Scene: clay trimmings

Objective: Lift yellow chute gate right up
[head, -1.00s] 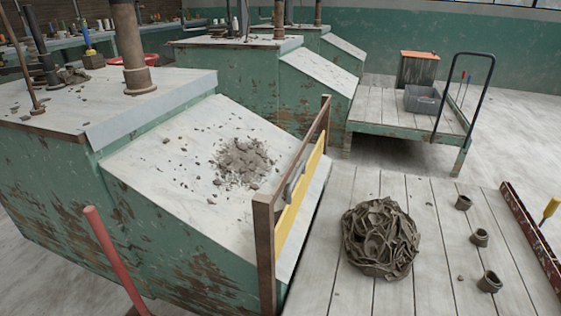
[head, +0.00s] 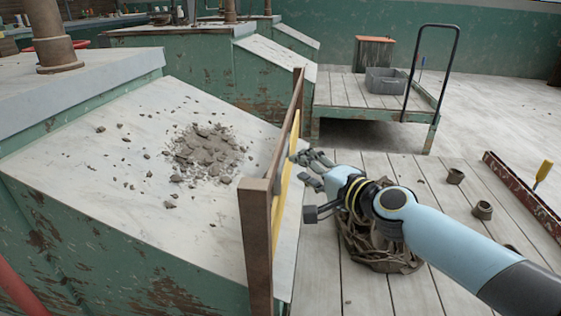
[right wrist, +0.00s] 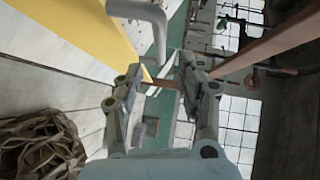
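The yellow chute gate (head: 277,222) stands upright in its brown wooden frame (head: 256,235) across the foot of the sloping chute; its lower edge appears down at the chute. In the right wrist view the gate (right wrist: 98,25) is at upper left, with its grey bar handle (right wrist: 147,12) just beyond my fingers. My right gripper (head: 303,186) is on the outer side of the gate, pointing at it. Its fingers (right wrist: 167,78) are spread apart and nothing is seen between their tips. Whether they touch the handle I cannot tell. My left gripper is not in view.
Clay trimmings (head: 205,150) lie on the chute (head: 150,190). A lump of clay strips (head: 375,255) sits on the plank deck (head: 320,285) below my right arm. A cart with a grey bin (head: 386,82) is behind.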

